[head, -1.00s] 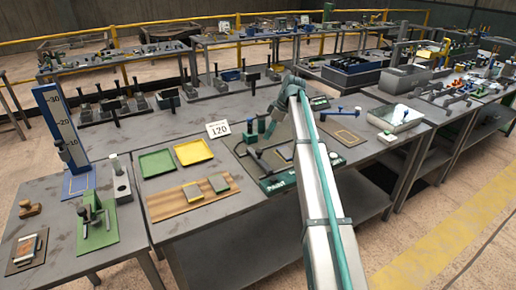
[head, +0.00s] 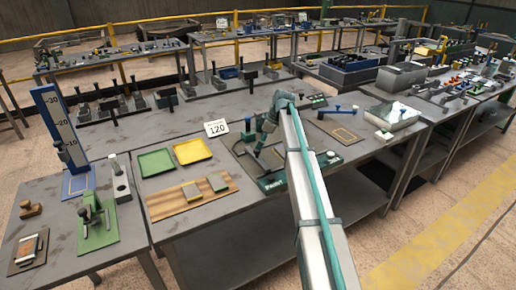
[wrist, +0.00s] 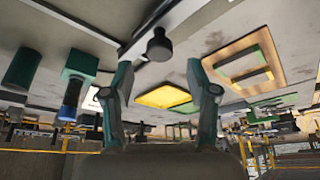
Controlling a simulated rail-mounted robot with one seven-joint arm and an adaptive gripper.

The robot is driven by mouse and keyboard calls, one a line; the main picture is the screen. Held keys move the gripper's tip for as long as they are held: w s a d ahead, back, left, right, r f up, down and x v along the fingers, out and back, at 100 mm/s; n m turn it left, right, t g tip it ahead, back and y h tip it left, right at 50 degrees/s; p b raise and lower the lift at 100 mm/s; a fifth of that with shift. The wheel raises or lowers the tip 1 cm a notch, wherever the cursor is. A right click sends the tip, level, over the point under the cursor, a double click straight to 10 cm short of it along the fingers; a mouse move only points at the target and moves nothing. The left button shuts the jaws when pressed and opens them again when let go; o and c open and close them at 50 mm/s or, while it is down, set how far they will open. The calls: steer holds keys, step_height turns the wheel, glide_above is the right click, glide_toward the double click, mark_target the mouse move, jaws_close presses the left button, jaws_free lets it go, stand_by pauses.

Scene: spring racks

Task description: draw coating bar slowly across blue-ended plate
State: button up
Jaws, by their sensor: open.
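My gripper (wrist: 163,82) is open in the wrist view, its two teal fingers apart with nothing between the tips. In the head view my gripper is over the dark green paint board (head: 272,183), and the arm hides much of this area. A blue-ended item (head: 338,108) lies to the right of the arm; I cannot tell whether it is the blue-ended plate.
Left of the board are a green tray (head: 155,163), a yellow tray (head: 192,151) and a wooden board (head: 165,204) with two small blocks. A sign reading 120 (head: 217,128) stands behind. A metal tray (head: 393,115) is at the right.

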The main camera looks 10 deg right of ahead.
mark_target(257, 155)
steer(key=shift+p+x, duration=0.55)
steer(key=shift+x, duration=1.6)
jaws_close()
